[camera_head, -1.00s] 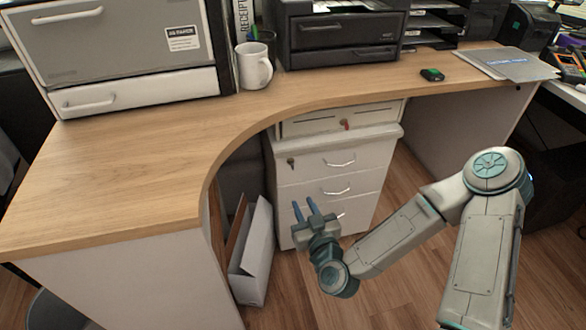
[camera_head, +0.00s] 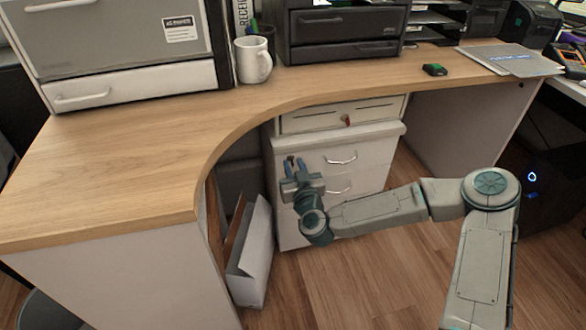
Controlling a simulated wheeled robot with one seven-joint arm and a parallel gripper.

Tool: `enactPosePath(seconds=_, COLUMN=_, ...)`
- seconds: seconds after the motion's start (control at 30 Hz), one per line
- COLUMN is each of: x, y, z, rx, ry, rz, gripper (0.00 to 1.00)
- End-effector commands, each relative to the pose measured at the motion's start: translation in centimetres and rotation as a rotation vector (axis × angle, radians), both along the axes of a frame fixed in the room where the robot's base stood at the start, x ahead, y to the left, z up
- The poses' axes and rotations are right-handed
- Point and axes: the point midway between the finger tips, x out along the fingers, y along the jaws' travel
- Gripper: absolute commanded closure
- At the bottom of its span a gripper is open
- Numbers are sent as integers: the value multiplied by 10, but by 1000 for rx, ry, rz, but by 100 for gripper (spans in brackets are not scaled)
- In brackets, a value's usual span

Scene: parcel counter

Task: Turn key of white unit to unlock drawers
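The white drawer unit (camera_head: 368,163) stands under the wooden desk, with silver handles on its drawers. In the earlier frame a key sits in the lock at the upper left of its front; now my gripper covers that spot. My gripper (camera_head: 295,163) is at the upper left of the unit's front, its two blue-tipped fingers pointing up in the picture. The fingers look a little apart, with something small and dark near the tips. I cannot tell whether they touch the key. A shallow white drawer (camera_head: 320,118) above the unit has a red-tagged key (camera_head: 346,120) in it.
The desk top (camera_head: 130,160) curves above and around the unit. An open white box (camera_head: 252,255) stands on the floor left of the unit. A white mug (camera_head: 252,62) and a small black-green device (camera_head: 435,70) are on the desk. Floor in front is clear.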

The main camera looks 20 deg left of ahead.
Motion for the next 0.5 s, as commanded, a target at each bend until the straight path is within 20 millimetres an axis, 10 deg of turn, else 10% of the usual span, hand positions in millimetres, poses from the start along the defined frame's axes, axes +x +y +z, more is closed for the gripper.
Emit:
enactPosePath(seconds=0.4, x=7, y=4, z=0, rx=-1, ry=1, rz=0, gripper=75)
enactPosePath(seconds=0.5, x=7, y=4, z=0, rx=-1, ry=1, rz=0, gripper=100)
